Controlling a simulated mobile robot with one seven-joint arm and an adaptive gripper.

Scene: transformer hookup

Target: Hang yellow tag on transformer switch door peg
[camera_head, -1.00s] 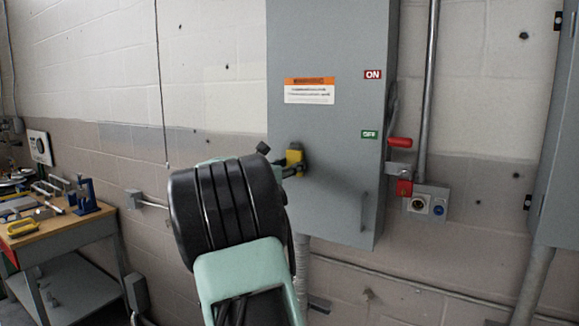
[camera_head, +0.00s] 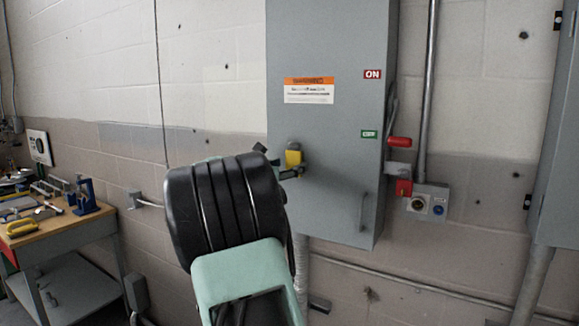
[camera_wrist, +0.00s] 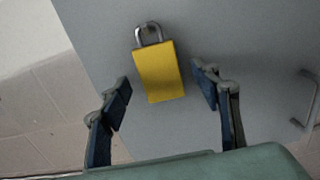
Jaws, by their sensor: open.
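The yellow tag (camera_wrist: 161,72) is shaped like a padlock with a grey shackle. In the wrist view its shackle is at the peg (camera_wrist: 149,29) on the grey switch door, and its body hangs down, slightly tilted. It also shows in the head view (camera_head: 293,158), partly behind my gripper's fingers. My gripper (camera_wrist: 163,90) is open, with one blue-padded finger on each side of the tag's lower part and a gap on both sides. In the head view my gripper (camera_head: 283,170) is just left of the tag. The grey switch door (camera_head: 335,195) is shut.
A red lever (camera_head: 400,142) and a conduit stand along the cabinet's right side. The door handle (camera_head: 363,212) sticks out at lower right. A workbench (camera_head: 60,227) with tools stands at far left. The door around the tag is otherwise clear.

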